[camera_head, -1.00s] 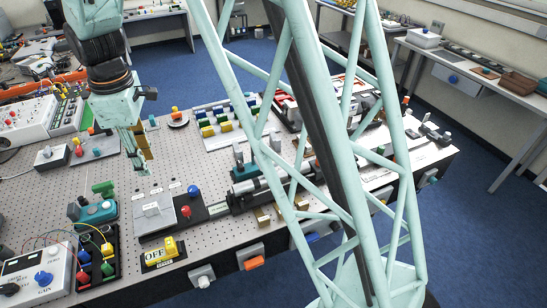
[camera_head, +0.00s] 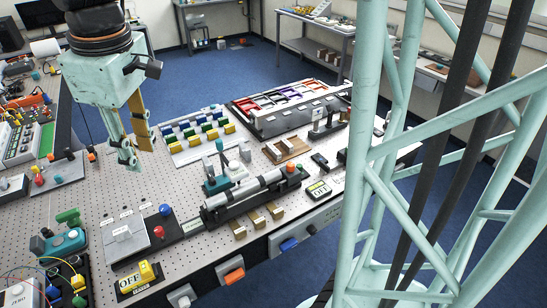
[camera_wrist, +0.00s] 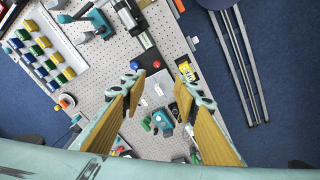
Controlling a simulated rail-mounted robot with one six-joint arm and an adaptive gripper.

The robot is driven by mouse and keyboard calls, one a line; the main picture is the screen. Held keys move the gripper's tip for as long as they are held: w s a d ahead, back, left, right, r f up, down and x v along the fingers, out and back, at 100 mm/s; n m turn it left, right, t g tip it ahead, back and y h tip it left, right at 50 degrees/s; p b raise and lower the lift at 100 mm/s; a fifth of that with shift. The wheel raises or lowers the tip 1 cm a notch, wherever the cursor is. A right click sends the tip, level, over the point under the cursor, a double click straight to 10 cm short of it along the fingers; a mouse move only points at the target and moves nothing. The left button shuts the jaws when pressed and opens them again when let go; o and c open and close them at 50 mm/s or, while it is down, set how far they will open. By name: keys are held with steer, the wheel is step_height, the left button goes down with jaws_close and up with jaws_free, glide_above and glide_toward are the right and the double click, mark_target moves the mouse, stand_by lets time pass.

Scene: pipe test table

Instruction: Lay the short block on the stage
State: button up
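My gripper (camera_head: 137,148) hangs over the left part of the perforated table (camera_head: 80,190), above its surface. In the wrist view my gripper (camera_wrist: 160,76) has its two fingers wide apart with nothing between them. Small brass-coloured blocks (camera_head: 257,220) sit in a row in front of a grey cylinder device (camera_head: 243,195), right of my gripper; I cannot tell which is the short block. A flat grey plate (camera_head: 125,241) lies below my gripper, nearer the front edge; it may be the stage, but I cannot tell. It also shows in the wrist view (camera_wrist: 157,89).
A rack of coloured blocks (camera_head: 195,133) and a compartment tray (camera_head: 290,105) stand at the back. A teal box (camera_head: 66,242) and a yellow OFF switch (camera_head: 146,271) flank the plate. Bare perforated surface shows around the plate and below my gripper.

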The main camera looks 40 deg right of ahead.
steer(key=s+d+r+m, duration=0.2)
steer(key=s, duration=0.7)
steer(key=s+d+r+m+t, duration=0.1)
steer(key=s+d+r+m, duration=0.1)
steer(key=s, duration=0.7)
steer(key=s+d+r+m+t, duration=0.1)
steer(key=s+d+r+m, duration=0.2)
steer(key=s, duration=0.6)
steer(key=shift+d+m, duration=0.35)
steer(key=shift+m, duration=0.25)
steer(key=shift+w, duration=0.1)
step_height(320, 180, down, 15)
steer(key=b, duration=1.5)
